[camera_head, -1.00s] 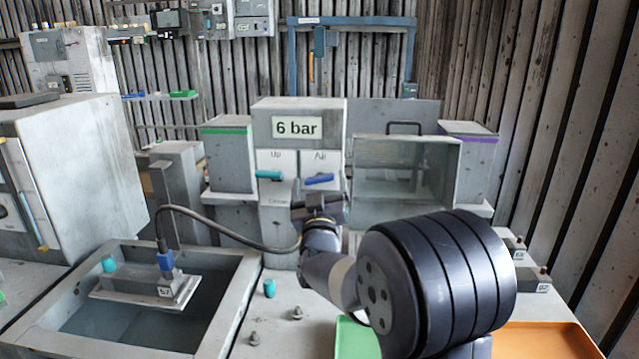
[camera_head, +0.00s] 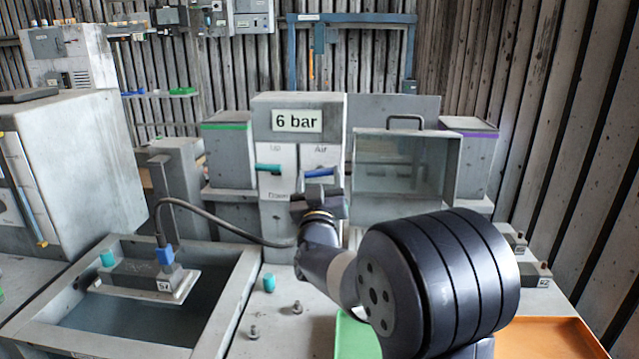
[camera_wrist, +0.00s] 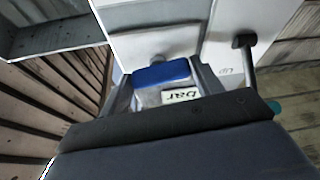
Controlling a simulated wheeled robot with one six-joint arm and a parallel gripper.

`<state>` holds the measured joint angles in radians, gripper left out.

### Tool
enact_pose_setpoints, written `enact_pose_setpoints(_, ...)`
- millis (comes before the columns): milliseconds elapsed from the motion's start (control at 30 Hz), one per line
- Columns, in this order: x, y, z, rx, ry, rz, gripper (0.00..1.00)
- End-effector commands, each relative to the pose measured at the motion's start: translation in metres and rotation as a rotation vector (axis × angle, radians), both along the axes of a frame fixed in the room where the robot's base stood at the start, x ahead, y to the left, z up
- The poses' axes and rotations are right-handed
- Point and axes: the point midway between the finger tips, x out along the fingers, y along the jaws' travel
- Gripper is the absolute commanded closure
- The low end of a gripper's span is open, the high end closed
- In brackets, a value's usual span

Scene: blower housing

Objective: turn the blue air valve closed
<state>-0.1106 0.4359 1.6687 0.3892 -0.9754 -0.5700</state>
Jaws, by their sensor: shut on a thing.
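The blue air valve handle (camera_head: 320,172) is a short bar on the right-hand white panel, below the word "Air". It lies nearly level in the head view. My gripper (camera_head: 319,183) is in front of that panel and reaches up to the handle. In the wrist view the blue handle (camera_wrist: 162,74) sits between the two fingers of my gripper (camera_wrist: 162,82), which are shut on it. The fingertips are small and partly unclear in the head view.
A teal handle (camera_head: 268,168) sits on the left-hand panel, close beside the blue one. A "6 bar" display (camera_head: 296,120) is above both. A clear-fronted box (camera_head: 405,168) stands close on the right. A cable (camera_head: 205,212) runs from the sunken basin (camera_head: 205,325) towards my arm.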

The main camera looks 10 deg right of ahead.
Motion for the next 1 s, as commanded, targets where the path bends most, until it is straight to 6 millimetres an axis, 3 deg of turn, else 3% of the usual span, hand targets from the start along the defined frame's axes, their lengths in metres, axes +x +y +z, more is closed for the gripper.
enact_pose_setpoints(300, 0.0002, 0.0015, -0.0024, 0.177, -0.062, 0.001, 0.61)
enact_pose_setpoints(667, 0.0003, 0.0011, 0.0002, 0.202, -0.067, 0.000, 0.61)
enact_pose_setpoints(700, 0.0002, 0.0011, 0.0002, 0.201, -0.066, 0.001, 0.37)
enact_pose_setpoints(1000, 0.0002, 0.0011, 0.0001, 0.200, -0.067, 0.001, 0.16)
